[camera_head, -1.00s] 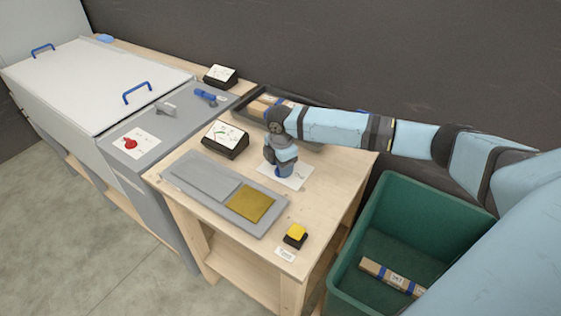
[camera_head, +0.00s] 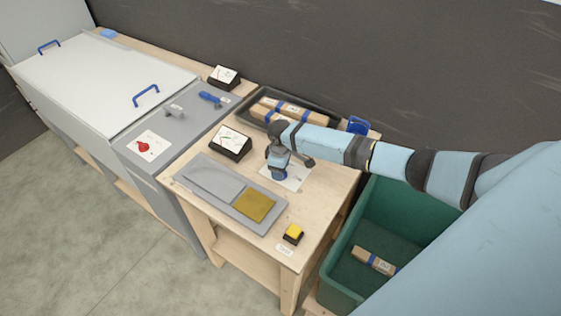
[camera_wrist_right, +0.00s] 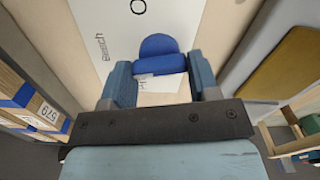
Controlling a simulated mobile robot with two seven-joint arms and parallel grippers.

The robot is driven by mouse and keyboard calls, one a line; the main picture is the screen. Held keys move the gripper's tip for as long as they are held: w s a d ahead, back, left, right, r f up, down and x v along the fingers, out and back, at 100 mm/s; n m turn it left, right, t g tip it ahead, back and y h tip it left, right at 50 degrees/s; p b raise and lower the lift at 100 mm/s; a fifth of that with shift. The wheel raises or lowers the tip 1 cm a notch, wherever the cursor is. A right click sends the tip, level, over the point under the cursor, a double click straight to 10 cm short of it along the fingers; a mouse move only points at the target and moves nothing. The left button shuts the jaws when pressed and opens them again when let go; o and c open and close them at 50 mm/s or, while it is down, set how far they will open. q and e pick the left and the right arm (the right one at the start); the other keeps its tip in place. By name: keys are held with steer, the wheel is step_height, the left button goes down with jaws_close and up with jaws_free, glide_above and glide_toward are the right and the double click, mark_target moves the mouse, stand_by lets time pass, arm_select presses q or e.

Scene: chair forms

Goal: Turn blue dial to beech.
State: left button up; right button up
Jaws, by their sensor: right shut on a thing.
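The blue dial (camera_wrist_right: 158,46) sits on a white card (camera_wrist_right: 112,20) in the right wrist view, its raised bar between my fingers. The word "beech" (camera_wrist_right: 101,48) is printed on the card left of the dial; other marks are partly hidden. My right gripper (camera_wrist_right: 160,72) is shut on the dial's bar. In the head view my right gripper (camera_head: 279,172) points down at the card (camera_head: 292,178) on the wooden table and hides most of the dial. I cannot tell exactly which mark the dial points to. My left gripper is not in view.
A grey plate with a brown-gold pad (camera_head: 254,205), a yellow button (camera_head: 294,232) and a black display (camera_head: 231,142) share the table. A dark tray (camera_head: 322,110) with strapped wood bundles is behind. A green bin (camera_head: 350,228) is at right, a lidded grey machine (camera_head: 95,80) at left.

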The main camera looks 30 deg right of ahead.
steer(key=shift+m+p, duration=0.8)
steer(key=shift+m, duration=0.8)
steer(key=o, duration=0.9)
step_height(320, 180, up, 14)
steer(key=shift+f+b, duration=0.1)
steer(key=shift+b, duration=0.75)
